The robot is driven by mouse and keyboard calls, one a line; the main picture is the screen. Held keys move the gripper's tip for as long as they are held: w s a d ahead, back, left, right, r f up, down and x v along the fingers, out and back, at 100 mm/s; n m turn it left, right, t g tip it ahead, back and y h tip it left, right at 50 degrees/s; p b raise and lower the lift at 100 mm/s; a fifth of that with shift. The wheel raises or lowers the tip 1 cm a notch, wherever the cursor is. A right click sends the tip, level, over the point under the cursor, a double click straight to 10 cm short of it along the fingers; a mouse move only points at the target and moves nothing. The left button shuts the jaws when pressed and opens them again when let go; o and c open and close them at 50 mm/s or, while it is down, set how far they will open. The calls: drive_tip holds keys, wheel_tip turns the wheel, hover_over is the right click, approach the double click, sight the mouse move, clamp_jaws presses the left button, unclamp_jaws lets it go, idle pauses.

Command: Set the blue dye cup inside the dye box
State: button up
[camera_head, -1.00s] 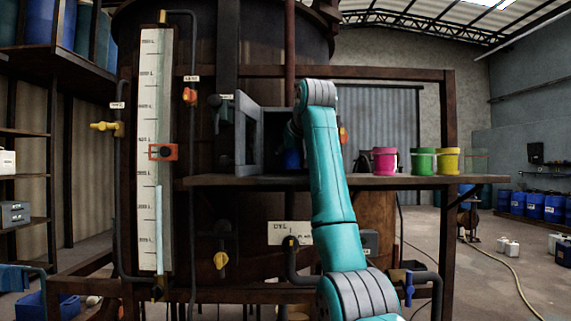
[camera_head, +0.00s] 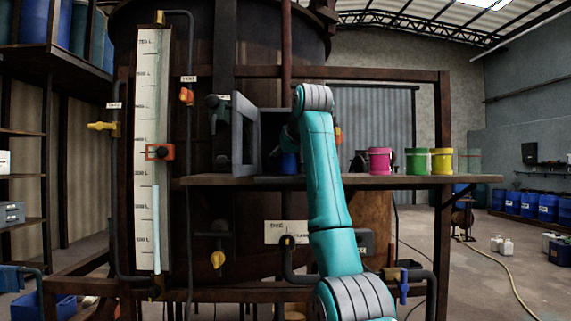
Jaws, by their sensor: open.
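The blue dye cup (camera_head: 288,163) shows low in the opening of the grey dye box, partly covered by my arm. It appears to stand upright inside, though its base is hard to make out. The dye box (camera_head: 262,128) sits on the shelf against the vat, its door (camera_head: 243,135) swung open to the left. My gripper (camera_head: 279,150) is at the box opening, close to the cup, dark and mostly hidden behind my teal arm. It is open; whether it touches the cup cannot be seen.
The shelf (camera_head: 400,181) carries a pink cup (camera_head: 379,161), a green cup (camera_head: 416,162) and a yellow cup (camera_head: 441,161) right of my arm. A sight gauge (camera_head: 147,110) and valves stand at the left. Pipes run below the shelf.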

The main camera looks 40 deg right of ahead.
drive_tip(key=v, duration=0.7)
drive_tip(key=shift+s+r, duration=0.15)
drive_tip(key=shift+s, duration=0.05)
